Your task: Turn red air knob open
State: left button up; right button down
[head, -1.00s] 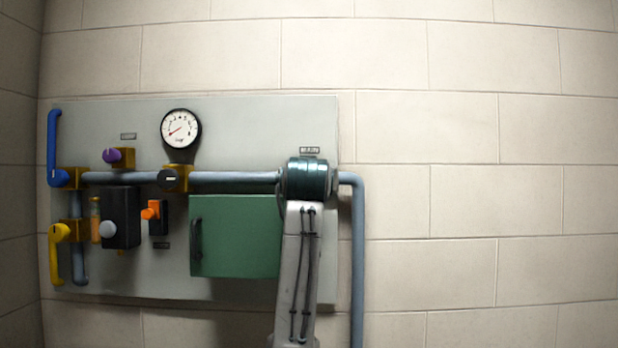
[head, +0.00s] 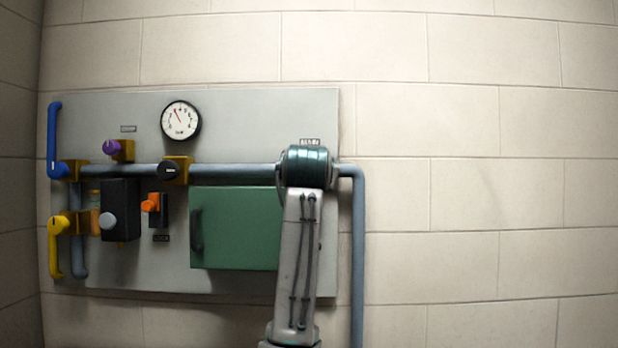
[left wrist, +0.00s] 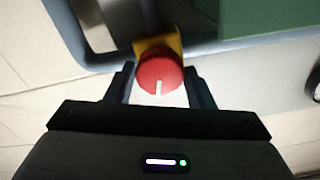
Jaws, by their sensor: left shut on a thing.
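The red knob (left wrist: 160,74) sits on a yellow valve body (left wrist: 158,46) on the grey-blue pipe in the left wrist view. Its white mark points toward the bottom of that view, toward my palm. My left gripper (left wrist: 159,78) has one dark finger on each side of the knob and is shut on it. In the head view my left arm's wrist covers the knob and the fingers. My right gripper is in neither view.
The panel (head: 255,128) carries a pressure gauge (head: 181,120), its needle pointing up-left, a black knob (head: 173,170), a purple knob (head: 111,147), an orange knob (head: 150,203), blue (head: 54,135) and yellow (head: 55,245) levers, and a green door (head: 240,228). The wall right of the pipe is clear.

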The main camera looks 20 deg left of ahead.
pick_arm(q)
jog(key=shift+m+b, duration=3.6)
jog(key=shift+m, duration=3.5)
jog(key=shift+f+m, duration=0.1)
jog(key=shift+m, duration=0.2)
jog(key=o, duration=1)
jog(key=shift+d, duration=0.1)
